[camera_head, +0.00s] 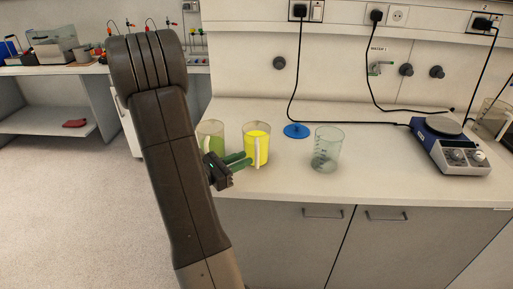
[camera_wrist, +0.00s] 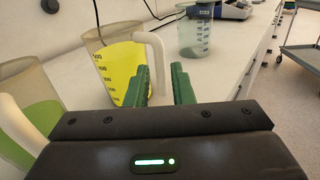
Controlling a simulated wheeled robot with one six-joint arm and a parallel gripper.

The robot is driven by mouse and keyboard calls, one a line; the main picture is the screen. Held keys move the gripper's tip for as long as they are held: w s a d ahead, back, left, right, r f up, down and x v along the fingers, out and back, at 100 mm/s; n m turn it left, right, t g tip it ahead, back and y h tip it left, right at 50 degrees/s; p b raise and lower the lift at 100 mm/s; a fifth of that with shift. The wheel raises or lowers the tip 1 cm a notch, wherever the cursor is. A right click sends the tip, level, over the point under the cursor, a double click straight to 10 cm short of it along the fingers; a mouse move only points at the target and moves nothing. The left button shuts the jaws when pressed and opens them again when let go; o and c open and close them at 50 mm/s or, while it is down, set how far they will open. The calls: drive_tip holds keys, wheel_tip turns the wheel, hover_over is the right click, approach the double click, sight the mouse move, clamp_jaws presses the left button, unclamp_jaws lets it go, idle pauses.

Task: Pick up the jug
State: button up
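A jug with yellow liquid (camera_head: 262,140) and a pale handle stands upright near the counter's front edge; it also shows in the wrist view (camera_wrist: 118,65). A second jug with green liquid (camera_head: 208,130) stands to its left, partly behind my arm, and shows at the left of the wrist view (camera_wrist: 22,110). My gripper (camera_head: 242,161) is open, its green fingers pointing at the yellow jug's handle. In the wrist view my fingers (camera_wrist: 165,80) are apart, and the handle (camera_wrist: 157,60) appears between them, closer to the left finger. I cannot tell whether they touch.
An empty clear beaker (camera_head: 327,150) stands right of the yellow jug on the white counter (camera_head: 380,165). A blue disc (camera_head: 296,131) lies behind. A hotplate stirrer (camera_head: 449,145) stands further right. Cables hang from wall sockets. A cart (camera_wrist: 303,55) shows at right.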

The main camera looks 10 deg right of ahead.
sight(257, 152)
drive_tip(key=shift+p+x, duration=0.8)
drive_tip(key=shift+x, duration=2.2)
drive_tip(key=shift+r, duration=0.1)
clamp_jaws()
